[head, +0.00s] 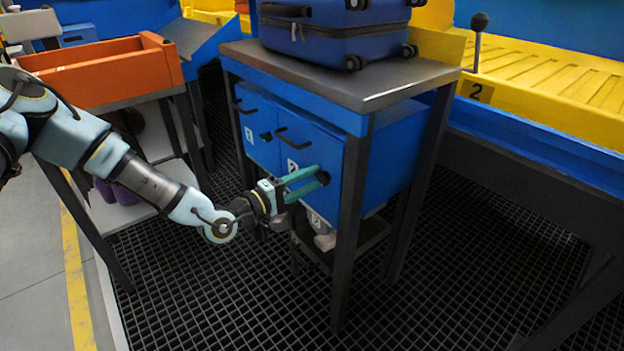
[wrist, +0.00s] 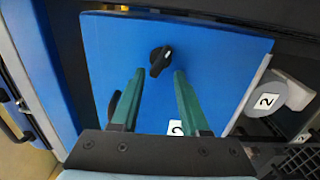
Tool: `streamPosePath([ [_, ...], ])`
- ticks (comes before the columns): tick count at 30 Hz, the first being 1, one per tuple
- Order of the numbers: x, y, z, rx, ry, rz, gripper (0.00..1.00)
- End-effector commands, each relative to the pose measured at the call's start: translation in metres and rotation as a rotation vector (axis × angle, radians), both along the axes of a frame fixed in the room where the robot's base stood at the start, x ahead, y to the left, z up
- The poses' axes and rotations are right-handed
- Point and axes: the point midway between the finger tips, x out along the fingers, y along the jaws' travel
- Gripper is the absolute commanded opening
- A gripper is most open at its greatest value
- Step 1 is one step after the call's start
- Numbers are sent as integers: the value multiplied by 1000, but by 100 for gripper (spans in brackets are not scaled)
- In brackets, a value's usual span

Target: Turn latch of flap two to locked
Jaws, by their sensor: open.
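The flap labelled 2 (wrist: 215,65) is a blue panel; in the head view it is the nearer front panel (head: 318,153) of the blue cabinet. Its latch is a black turn knob (wrist: 160,60), set aslant in the wrist view, with a small pale mark on it. In the head view the knob (head: 323,178) is partly hidden by my fingers. My gripper (wrist: 157,73) is open, its two green fingers on either side of the knob. It also shows in the head view (head: 307,180). I cannot tell whether the fingers touch the knob.
The other flap (head: 258,130), with its own knob (head: 266,136), is beside it. A blue suitcase (head: 335,35) lies on the grey cabinet top (head: 385,85). A grey round part labelled 2 (wrist: 285,92) is near the flap. An orange bin (head: 110,75) stands left; a yellow conveyor (head: 550,80) runs right.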

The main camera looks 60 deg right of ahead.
Motion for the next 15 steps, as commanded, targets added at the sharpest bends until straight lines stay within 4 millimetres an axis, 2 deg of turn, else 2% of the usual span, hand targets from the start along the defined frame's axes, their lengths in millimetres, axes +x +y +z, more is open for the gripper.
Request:
streamPosePath([
  [9,19,59,-1,3,1,2,45],
  [15,27,86,-1,2,0,-1,45],
])
